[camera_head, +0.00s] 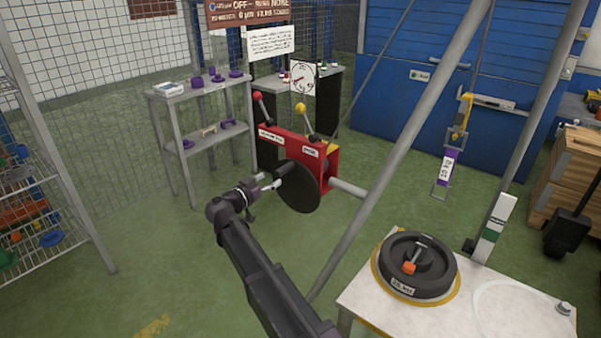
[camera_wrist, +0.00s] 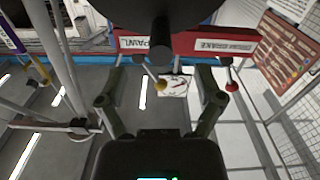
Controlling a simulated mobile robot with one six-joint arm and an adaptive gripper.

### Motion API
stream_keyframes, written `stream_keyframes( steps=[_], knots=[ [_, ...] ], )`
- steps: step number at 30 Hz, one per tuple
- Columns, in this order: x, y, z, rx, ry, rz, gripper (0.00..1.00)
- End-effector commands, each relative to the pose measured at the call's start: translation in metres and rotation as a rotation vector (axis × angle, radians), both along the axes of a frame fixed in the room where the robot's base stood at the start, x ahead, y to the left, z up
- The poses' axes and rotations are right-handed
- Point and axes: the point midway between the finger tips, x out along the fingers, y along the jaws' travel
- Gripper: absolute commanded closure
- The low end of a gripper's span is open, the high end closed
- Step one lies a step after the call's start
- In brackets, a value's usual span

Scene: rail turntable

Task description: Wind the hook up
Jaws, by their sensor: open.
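The red winch (camera_head: 330,165) stands mid-scene with a black disc (camera_head: 300,192) on its near face. A dark crank handle (camera_head: 289,170) sticks out from the disc; in the wrist view the handle (camera_wrist: 160,45) points toward me. My gripper (camera_head: 268,182) is open just in front of the disc, its fingers either side of the handle's line in the wrist view (camera_wrist: 160,88), not closed on it. The pawl lever has a yellow knob (camera_wrist: 160,85), the brake lever a red knob (camera_wrist: 232,86). A yellow hook (camera_head: 460,128) hangs at the right, above a purple 10 kg weight (camera_head: 446,168).
A slanted grey frame leg (camera_head: 400,140) crosses right of the winch. A grey shelf (camera_head: 180,98) with purple items and a round dial (camera_head: 303,78) stand behind. Green floor is open at left.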

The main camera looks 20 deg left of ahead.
Motion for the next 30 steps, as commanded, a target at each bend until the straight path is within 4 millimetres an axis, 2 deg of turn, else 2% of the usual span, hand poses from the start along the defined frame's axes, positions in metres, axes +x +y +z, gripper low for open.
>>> stream_keyframes(
  steps=[12,23,26,30],
  knots=[
    [-0.020,0.008,0.000,0.000,0.000,0.000,0.14],
    [-0.021,0.009,0.000,0.000,0.000,0.000,0.14],
    [-0.021,0.006,-0.001,0.000,0.004,-0.003,0.14],
    [-0.017,-0.010,-0.006,-0.007,0.036,-0.026,0.14]
  ],
)
